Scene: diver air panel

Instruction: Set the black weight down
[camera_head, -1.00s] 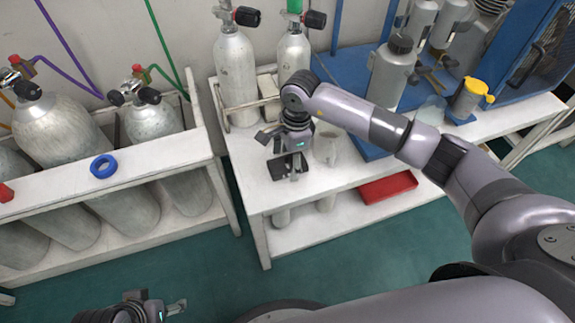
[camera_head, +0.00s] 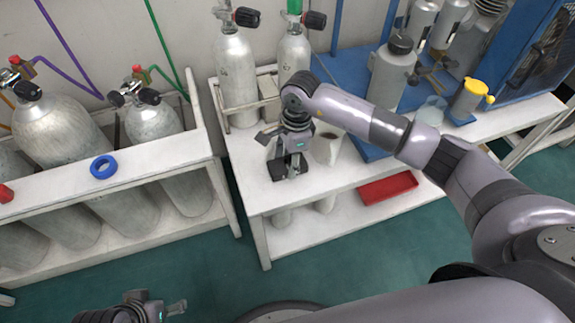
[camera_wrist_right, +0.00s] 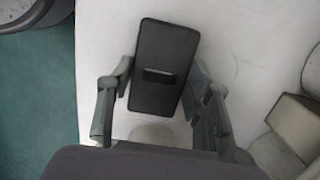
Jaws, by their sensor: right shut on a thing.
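The black weight (camera_wrist_right: 165,55) is a flat dark block with a short slot, seen between the fingers of my right gripper in the right wrist view. My right gripper (camera_head: 288,163) is shut on it. In the head view the black weight (camera_head: 281,168) is at the white bench top near its front left part, partly hidden by the gripper. I cannot tell whether it touches the bench. My left gripper (camera_head: 168,309) is low at the bottom left, away from the bench; its jaw opening is unclear.
A white mug (camera_head: 327,148) stands close right of the right gripper. Grey cylinders (camera_head: 236,75) stand behind it in a rack. A red tray (camera_head: 387,188) is on the lower shelf. A blue ring (camera_head: 103,167) lies on the left rack. The bench front left is clear.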

